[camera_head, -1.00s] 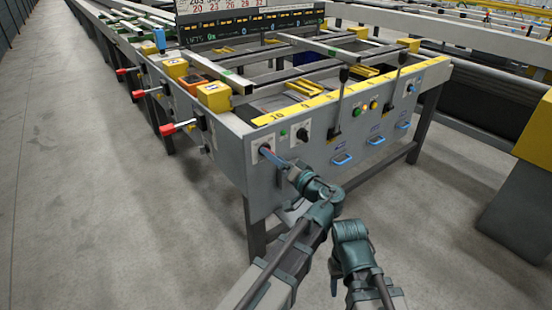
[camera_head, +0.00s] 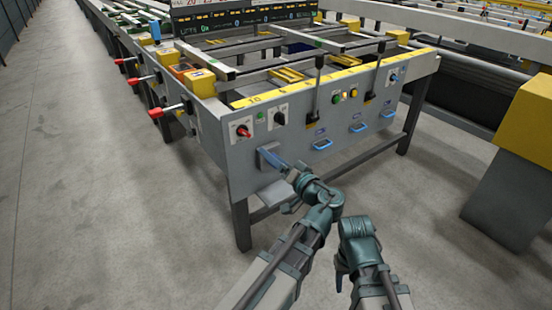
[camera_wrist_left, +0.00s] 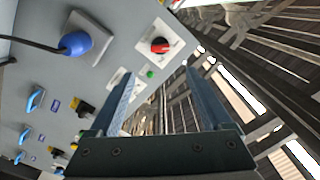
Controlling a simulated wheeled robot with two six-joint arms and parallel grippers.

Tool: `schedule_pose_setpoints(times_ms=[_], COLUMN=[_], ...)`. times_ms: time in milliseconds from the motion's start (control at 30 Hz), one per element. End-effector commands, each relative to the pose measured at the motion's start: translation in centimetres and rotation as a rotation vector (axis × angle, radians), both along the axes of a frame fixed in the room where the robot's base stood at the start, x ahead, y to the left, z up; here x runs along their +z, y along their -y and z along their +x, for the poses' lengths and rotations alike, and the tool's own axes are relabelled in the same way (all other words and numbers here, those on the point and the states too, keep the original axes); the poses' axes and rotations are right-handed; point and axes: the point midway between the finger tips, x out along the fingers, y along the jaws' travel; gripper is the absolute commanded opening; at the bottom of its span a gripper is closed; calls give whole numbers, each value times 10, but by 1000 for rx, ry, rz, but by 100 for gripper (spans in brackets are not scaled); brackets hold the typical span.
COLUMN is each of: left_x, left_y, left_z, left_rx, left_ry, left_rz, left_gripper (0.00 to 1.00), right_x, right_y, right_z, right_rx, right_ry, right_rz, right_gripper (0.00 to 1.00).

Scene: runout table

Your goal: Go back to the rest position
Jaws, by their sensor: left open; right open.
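My left gripper (camera_head: 277,162) reaches up and left in front of the machine's grey end panel (camera_head: 222,158). In the left wrist view (camera_wrist_left: 158,98) its two fingers are apart with nothing between them. A red knob (camera_head: 243,131) on a white plate is beyond the fingertips; it also shows in the left wrist view (camera_wrist_left: 160,45). A blue plug (camera_wrist_left: 75,43) with a black cable sits on a grey box, left of the fingers there. My right gripper (camera_head: 341,280) hangs low, apart from the panel, and appears empty; its fingers are small here.
Blue handles (camera_head: 322,144), black levers (camera_head: 314,95) and lit buttons (camera_head: 337,97) line the panel. Red-tipped levers (camera_head: 167,110) stick out on its left side. A yellow-topped grey post (camera_head: 512,190) stands at right. The floor (camera_head: 90,190) at left is clear.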

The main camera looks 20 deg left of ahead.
Motion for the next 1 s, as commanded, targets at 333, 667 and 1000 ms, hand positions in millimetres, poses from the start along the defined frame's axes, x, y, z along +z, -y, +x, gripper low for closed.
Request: schedule_pose_setpoints(times_ms=[333, 667, 1000], left_x=[-80, -190, -217], left_y=[-42, -27, 13], left_z=[-33, -99, -129], left_rx=[112, 77, -75], left_ry=[-279, -737, -927], left_rz=[-263, -770, -1057], left_gripper=[82, 82, 82], right_x=[0, 0, 0], right_y=[0, 0, 0], right_z=[0, 0, 0], right_rx=[0, 0, 0], right_ry=[0, 0, 0], right_rz=[0, 0, 0], right_gripper=[50, 50, 50])
